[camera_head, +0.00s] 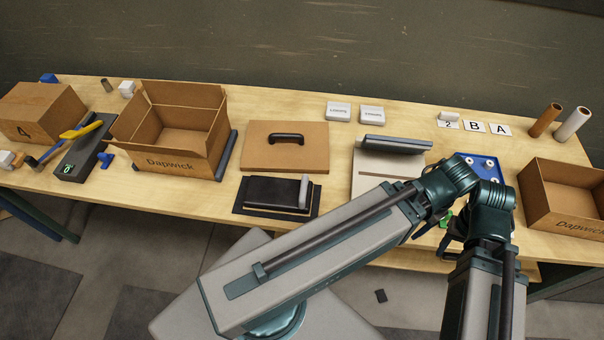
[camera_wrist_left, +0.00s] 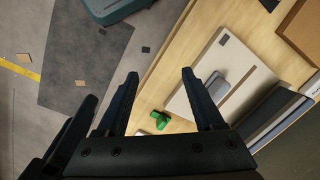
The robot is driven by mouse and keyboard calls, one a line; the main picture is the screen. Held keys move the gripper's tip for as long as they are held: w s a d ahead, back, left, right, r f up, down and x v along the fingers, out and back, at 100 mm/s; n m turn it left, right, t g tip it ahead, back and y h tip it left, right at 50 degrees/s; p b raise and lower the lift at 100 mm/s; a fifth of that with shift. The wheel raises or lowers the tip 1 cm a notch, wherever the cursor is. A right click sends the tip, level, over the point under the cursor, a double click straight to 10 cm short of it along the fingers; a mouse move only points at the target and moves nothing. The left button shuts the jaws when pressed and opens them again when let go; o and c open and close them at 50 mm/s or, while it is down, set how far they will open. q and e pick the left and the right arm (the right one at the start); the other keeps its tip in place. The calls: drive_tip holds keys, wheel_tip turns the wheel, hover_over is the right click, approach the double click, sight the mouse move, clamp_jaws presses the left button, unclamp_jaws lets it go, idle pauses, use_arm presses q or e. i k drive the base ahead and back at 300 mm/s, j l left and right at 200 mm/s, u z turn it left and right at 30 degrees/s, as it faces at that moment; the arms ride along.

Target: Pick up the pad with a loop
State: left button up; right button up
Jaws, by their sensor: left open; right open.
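The pad with a loop looks to be the flat brown pad (camera_head: 260,158) with a black arched handle (camera_head: 287,138) on top. It lies flat on the table, between the open carton and the pale board. No gripper touches it. My right gripper (camera_head: 450,242) is at the table's front edge, well right of the pad, partly hidden by my arm. My left gripper (camera_wrist_left: 165,90) is open and empty in the left wrist view, with floor and table edge beyond its fingers.
A black pad with a grey upright block (camera_head: 250,196) lies in front of the brown pad. A pale board (camera_head: 368,165) with a grey bar is right of it. An open carton (camera_head: 170,165) stands left. Two white labelled blocks (camera_head: 338,112) are behind. A green piece (camera_wrist_left: 158,118) sits near the board.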

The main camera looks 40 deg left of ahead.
sight(263, 194)
drive_tip(key=u, duration=1.75)
drive_tip(key=k+l+u, duration=0.1)
drive_tip(key=u, duration=0.25)
drive_tip(key=k+u, duration=0.5)
drive_tip(key=u, duration=0.2)
